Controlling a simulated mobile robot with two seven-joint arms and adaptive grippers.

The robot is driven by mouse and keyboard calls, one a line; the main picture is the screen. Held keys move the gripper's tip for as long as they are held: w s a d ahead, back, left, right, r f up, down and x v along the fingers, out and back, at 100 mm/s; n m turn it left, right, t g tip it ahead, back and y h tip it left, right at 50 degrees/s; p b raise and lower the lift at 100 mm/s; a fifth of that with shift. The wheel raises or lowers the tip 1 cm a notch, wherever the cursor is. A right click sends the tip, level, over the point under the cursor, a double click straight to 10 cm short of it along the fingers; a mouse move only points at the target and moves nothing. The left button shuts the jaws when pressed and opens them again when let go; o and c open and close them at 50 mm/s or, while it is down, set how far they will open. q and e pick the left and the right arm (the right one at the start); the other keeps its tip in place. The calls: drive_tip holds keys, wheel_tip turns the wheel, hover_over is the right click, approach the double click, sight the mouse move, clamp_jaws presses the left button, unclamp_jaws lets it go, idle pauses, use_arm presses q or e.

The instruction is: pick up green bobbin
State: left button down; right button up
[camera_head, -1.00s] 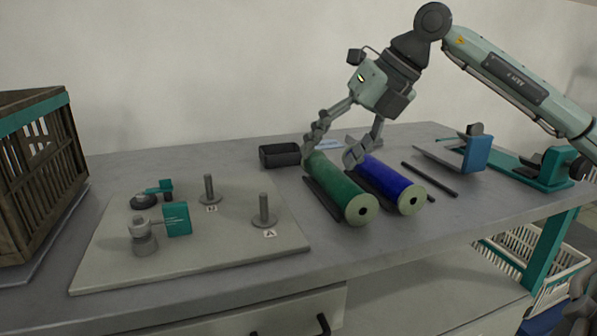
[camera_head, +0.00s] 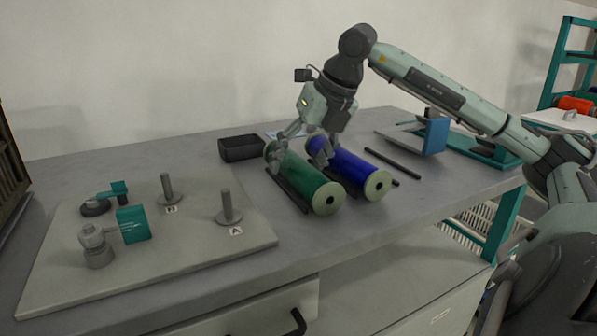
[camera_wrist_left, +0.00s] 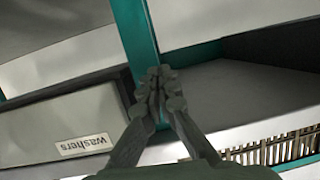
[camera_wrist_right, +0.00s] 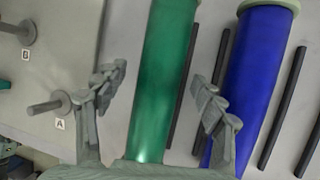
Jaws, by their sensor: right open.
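The green bobbin (camera_head: 303,182) lies on the table between dark rails, its pale end facing the front. In the right wrist view the green bobbin (camera_wrist_right: 165,80) runs between the spread fingers. My right gripper (camera_head: 300,155) is open, with one finger on each side of the bobbin's far part. In the right wrist view my right gripper (camera_wrist_right: 155,105) has its right finger between the green and blue bobbins. Whether the fingers touch the green bobbin cannot be told. My left gripper (camera_wrist_left: 158,85) shows in the left wrist view, fingertips together, apart from the bobbins.
The blue bobbin (camera_head: 350,168) lies close to the right of the green one. A black bin (camera_head: 242,150) stands behind at left. A board (camera_head: 200,255) with upright pegs lies to the left. A blue-faced bracket (camera_head: 435,135) stands at the back right. A drawer labelled washers (camera_wrist_left: 60,130) is near the left gripper.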

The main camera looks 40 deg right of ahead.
drive_tip(key=c, duration=1.4)
drive_tip(key=shift+r, duration=0.1)
